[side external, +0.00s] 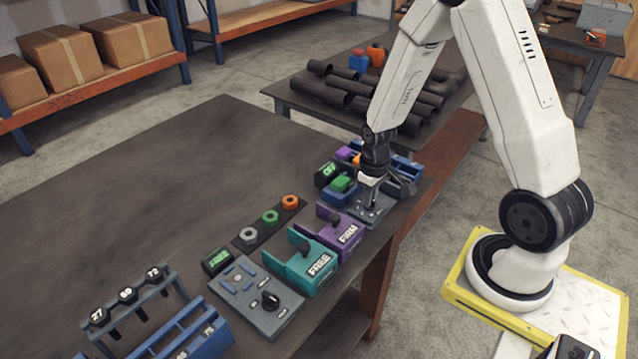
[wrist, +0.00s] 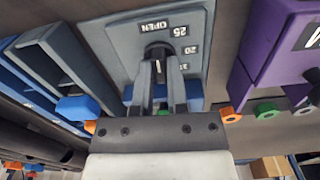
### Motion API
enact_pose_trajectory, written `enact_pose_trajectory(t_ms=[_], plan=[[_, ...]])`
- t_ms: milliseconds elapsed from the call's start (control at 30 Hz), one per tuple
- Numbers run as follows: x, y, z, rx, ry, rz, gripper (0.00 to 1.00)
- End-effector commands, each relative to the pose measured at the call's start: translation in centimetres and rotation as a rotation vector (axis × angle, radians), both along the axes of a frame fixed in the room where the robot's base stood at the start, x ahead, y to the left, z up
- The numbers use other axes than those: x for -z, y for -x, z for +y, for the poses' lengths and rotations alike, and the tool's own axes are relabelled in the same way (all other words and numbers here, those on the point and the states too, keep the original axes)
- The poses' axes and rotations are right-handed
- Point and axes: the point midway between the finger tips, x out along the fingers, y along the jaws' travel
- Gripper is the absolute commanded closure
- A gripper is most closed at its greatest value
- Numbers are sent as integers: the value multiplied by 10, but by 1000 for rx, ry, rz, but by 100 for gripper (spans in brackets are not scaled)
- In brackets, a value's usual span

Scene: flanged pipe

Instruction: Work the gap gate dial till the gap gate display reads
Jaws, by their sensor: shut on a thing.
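My gripper (side external: 372,189) points down at a grey dial plate (side external: 386,204) near the table's right edge. In the wrist view the plate (wrist: 117,42) carries the marks OPEN, 25, 20 and a partly hidden one. My gripper (wrist: 158,66) is shut on the black dial (wrist: 158,47), with one finger on each side. A small black display (side external: 328,171) with green letters, which seem to read OFF, stands left of the plate. I cannot tell surely that it is the gap gate display.
A purple block (side external: 340,233) and a teal block (side external: 302,267) stand in front of the plate. A green-topped blue block (side external: 342,187) is close on its left. Colored nuts lie on a dark strip (side external: 253,237). The table's far left (side external: 150,170) is clear.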

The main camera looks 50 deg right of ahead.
Motion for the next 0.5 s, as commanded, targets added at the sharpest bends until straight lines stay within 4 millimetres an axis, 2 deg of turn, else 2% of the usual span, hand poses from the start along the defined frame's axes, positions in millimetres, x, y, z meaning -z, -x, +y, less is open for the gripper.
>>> enact_pose_trajectory(t_ms=[267, 500], plan=[[0, 0, 0, 150, 0, 1, 100], [0, 0, 0, 348, 0, 2, 100]])
